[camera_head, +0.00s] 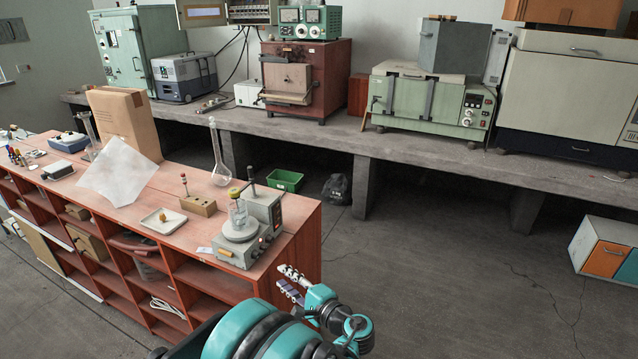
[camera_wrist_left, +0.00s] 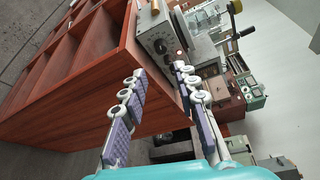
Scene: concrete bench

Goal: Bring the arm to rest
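My left gripper (camera_head: 284,278) is teal with jointed silver fingers and violet-grey pads. In the head view it hangs over the floor, just in front of the right end of the red wooden bench (camera_head: 306,228). In the left wrist view my left gripper (camera_wrist_left: 162,78) has its two fingers apart with nothing between them. The bench's corner and the grey hotplate stirrer (camera_wrist_left: 160,36) show beyond the fingertips. My right gripper is in neither view.
The stirrer (camera_head: 236,252) holds a glass beaker (camera_head: 238,218) near the bench's right end. A wooden block (camera_head: 198,206), white tray (camera_head: 164,222) and round flask (camera_head: 221,175) stand left of it.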

